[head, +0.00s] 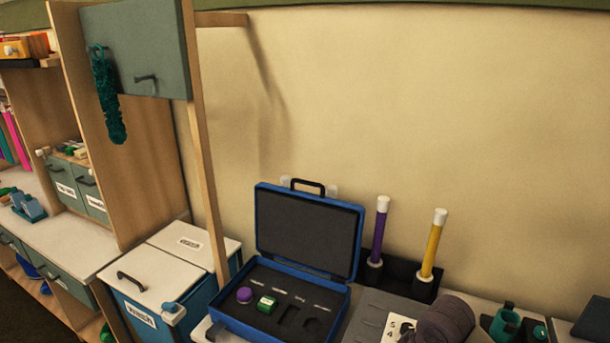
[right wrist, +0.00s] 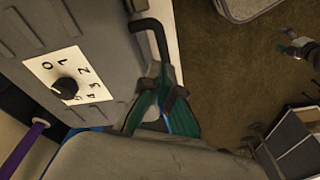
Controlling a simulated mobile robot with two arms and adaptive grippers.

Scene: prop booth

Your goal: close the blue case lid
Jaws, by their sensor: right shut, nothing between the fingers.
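The blue case (head: 228,324) stands open on the counter in the head view. Its lid (head: 308,228) is raised, leaning slightly back towards the wall, with a dark lining and a dark handle on its upper edge. The base has a dark insert with cut-outs, holding a purple round piece (head: 245,294) and a green piece (head: 267,304). My right gripper (right wrist: 161,91) shows in the right wrist view, shut and empty, beside a grey unit. The case cannot be made out clearly there. My left gripper is in no view.
A purple rod (head: 379,232) and a yellow rod (head: 433,244) stand right of the case. A wooden post (head: 207,190) rises left. The wall above the lid is bare.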

